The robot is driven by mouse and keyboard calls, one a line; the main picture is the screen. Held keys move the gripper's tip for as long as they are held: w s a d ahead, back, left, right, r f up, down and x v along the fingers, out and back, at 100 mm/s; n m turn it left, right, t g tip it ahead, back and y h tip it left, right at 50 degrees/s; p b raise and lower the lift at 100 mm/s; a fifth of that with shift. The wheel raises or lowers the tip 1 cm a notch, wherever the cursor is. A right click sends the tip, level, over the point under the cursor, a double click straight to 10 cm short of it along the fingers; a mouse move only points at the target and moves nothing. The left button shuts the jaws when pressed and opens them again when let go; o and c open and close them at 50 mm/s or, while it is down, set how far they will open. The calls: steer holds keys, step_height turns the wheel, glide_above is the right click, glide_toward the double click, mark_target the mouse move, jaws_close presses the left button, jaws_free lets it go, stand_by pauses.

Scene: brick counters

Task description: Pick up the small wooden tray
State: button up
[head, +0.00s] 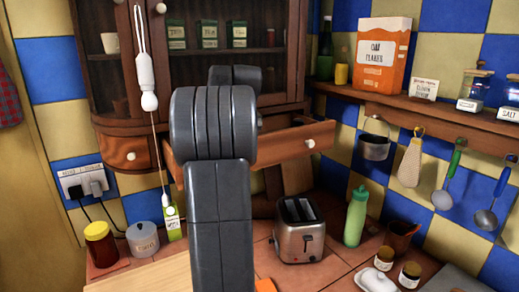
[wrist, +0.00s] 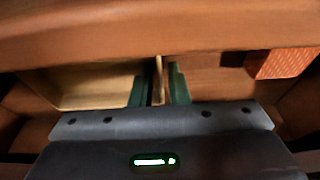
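The small wooden tray (wrist: 85,86) is pale wood and lies in the pulled-out drawer, left of centre in the wrist view. A thin upright wooden wall (wrist: 158,78), seemingly the tray's right side, stands between the two green fingers of my gripper (wrist: 159,84). The fingers are close to this wall, one on each side. I cannot tell whether they press on it or stand slightly apart. In the head view the open drawer (head: 290,146) shows at the cabinet, but my arm hides my gripper and most of the drawer.
An orange-red thing (wrist: 284,63) lies at the right in the drawer. The drawer's wooden edge (wrist: 160,30) crosses the top of the wrist view. Below the drawer, a toaster (head: 299,230) and a green bottle (head: 356,217) stand on the counter. A shelf (head: 420,108) is at the right.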

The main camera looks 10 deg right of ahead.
jaws_close()
step_height(320, 180, up, 10)
steer(key=shift+p, duration=0.3)
stand_by(0.3)
steer(key=shift+s, duration=0.1)
